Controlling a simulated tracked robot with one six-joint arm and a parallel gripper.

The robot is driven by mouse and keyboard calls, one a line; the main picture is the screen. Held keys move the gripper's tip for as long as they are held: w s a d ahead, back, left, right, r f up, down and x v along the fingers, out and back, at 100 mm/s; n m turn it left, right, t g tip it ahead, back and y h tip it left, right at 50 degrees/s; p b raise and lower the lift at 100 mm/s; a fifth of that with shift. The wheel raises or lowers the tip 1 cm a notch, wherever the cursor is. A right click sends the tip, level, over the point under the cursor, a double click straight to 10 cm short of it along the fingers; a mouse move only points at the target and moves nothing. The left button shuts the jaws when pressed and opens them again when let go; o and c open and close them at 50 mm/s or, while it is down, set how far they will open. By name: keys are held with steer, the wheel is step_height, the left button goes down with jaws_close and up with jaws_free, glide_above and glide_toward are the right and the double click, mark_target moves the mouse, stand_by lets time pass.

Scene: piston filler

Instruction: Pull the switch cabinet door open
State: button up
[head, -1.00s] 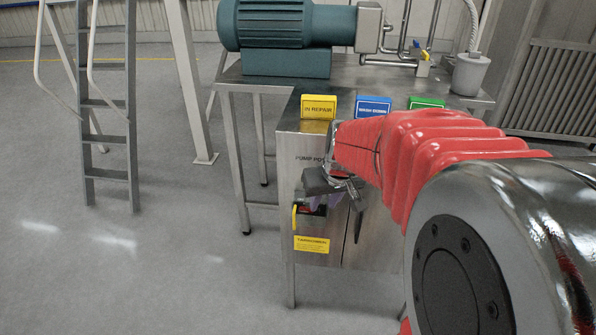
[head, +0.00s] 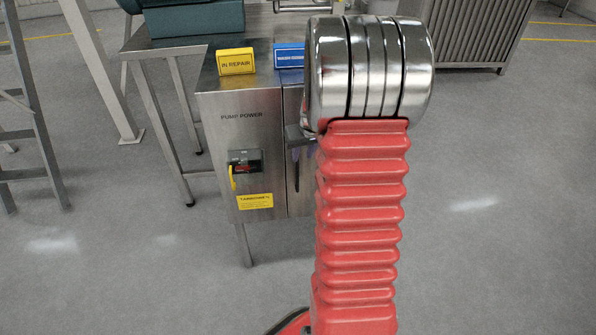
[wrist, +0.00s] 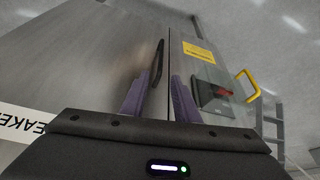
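The steel switch cabinet (head: 230,105) has a left panel marked PUMP POWER and, past a vertical seam, a door (head: 307,190) mostly hidden behind my arm. The door looks closed. A dark upright handle (head: 297,175) is on the door near the seam. In the wrist view, the door (wrist: 90,60) fills the left and the handle (wrist: 158,62) stands beside the seam. My gripper (wrist: 161,82) is open. Its purple fingers point at the cabinet, with the handle's near end between them, close to the left finger. Contact cannot be told. The head view shows only part of my gripper (head: 302,148).
The left panel carries a red and black switch (head: 245,163) with a yellow hasp (head: 233,178) and a yellow label (head: 255,201). A yellow IN REPAIR block (head: 236,62) and a blue block (head: 289,55) stand on top. A ladder (head: 35,120) is at left. Floor in front is clear.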

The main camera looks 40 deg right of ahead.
mark_target(298, 169)
steer(key=shift+x, duration=6.85)
steer(key=shift+c, duration=0.5)
jaws_close()
